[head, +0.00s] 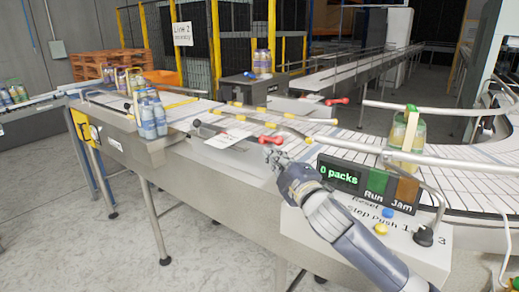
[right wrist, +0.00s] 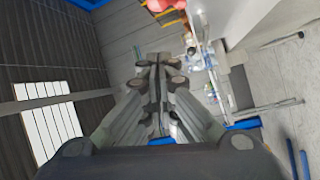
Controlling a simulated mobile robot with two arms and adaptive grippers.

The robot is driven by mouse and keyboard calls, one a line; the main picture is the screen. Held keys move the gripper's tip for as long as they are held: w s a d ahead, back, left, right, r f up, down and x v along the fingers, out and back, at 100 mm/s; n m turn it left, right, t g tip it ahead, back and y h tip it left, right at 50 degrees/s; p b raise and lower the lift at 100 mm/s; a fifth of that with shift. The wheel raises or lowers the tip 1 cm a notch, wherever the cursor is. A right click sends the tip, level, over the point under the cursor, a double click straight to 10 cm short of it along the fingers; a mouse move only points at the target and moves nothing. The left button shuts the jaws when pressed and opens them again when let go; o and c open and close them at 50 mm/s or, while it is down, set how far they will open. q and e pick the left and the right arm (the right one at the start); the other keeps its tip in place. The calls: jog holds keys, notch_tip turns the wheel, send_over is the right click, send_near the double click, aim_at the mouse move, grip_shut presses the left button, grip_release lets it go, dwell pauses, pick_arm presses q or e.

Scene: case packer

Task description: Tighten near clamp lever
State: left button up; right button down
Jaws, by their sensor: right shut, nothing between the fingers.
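The near clamp lever (head: 270,139) is a red handle at the edge of the near guide rail, in the middle of the head view. My right gripper (head: 274,154) is shut and empty, just below and in front of this lever; I cannot tell whether they touch. In the right wrist view my closed fingers (right wrist: 160,68) point up the picture. A red piece (right wrist: 158,5), probably a lever, shows at the top edge there. A second red lever (head: 337,101) sits farther back on the far rail. My left gripper is not in view.
A panel reading "0 packs" (head: 340,173) with buttons stands right of my right gripper. A bottle pack (head: 407,130) stands on the right conveyor. Bottles (head: 152,115) stand at the left. A white paper (head: 227,139) lies left of the near lever.

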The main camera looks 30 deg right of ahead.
aim_at(278, 141)
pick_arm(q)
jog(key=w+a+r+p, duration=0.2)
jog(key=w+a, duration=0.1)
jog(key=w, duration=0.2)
pick_arm(e)
jog(key=w+r+p, duration=0.1)
jog(key=w+p, duration=0.1)
jog(key=w, duration=0.8)
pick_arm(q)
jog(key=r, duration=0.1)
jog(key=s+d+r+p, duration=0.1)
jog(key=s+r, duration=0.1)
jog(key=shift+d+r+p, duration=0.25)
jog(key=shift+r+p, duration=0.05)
pick_arm(e)
jog(key=d, duration=0.2)
jog(key=s+d+f, duration=0.1)
jog(key=d, duration=0.3)
jog(key=shift+s+d+f, duration=0.15)
jog(key=shift+s+d, duration=0.15)
jog(key=shift+s, duration=0.1)
